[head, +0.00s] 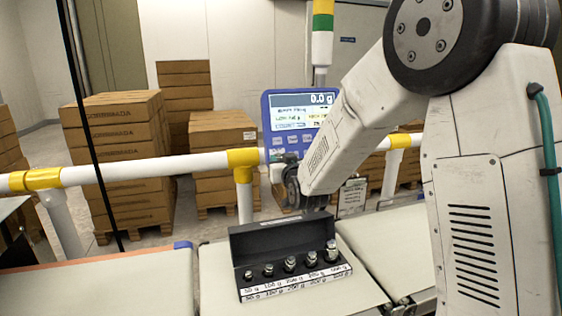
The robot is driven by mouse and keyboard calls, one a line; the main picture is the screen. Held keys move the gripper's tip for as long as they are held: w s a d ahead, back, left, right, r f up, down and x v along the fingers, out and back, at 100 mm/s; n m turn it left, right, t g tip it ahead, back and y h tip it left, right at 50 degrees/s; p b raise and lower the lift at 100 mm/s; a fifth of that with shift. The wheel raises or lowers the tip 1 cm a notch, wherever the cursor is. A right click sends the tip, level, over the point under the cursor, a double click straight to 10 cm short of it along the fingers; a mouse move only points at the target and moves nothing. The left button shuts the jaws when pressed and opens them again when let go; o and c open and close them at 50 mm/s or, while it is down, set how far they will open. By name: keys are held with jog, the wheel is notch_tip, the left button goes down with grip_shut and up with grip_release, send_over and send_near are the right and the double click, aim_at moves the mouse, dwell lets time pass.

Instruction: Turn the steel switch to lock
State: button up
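A blue weighing terminal (284,146) with a lit display stands behind the white rail, partly hidden by my arm. I cannot make out a steel switch; it may be hidden behind my arm or too small to tell. My gripper (291,188) is a dark shape at the lower end of my arm, just below the terminal and near the rail. It is seen from behind and partly covered by my arm. I cannot tell whether its fingers are open, shut or touching anything.
An open black case (240,246) of several steel weights sits on the pale belt (222,296) below my gripper. A white rail (130,170) with yellow joints crosses behind the belt. Stacked cartons (122,135) stand beyond. A small sign (351,198) hangs right of my gripper.

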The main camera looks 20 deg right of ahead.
jog(key=shift+n, duration=0.4)
jog(key=shift+d+r+n+g+y, duration=0.1)
jog(key=shift+n+g+y, duration=0.6)
jog(key=shift+n, duration=2.55)
jog(key=shift+d+r+n+g+y, duration=0.1)
jog(key=shift+n+g+y, duration=0.55)
jog(key=shift+n, duration=2.55)
jog(key=shift+d+n+g+y, duration=0.1)
jog(key=shift+n+g+y, duration=0.55)
jog(key=shift+n, duration=2.6)
jog(key=o, duration=0.7)
jog(key=shift+a, duration=0.1)
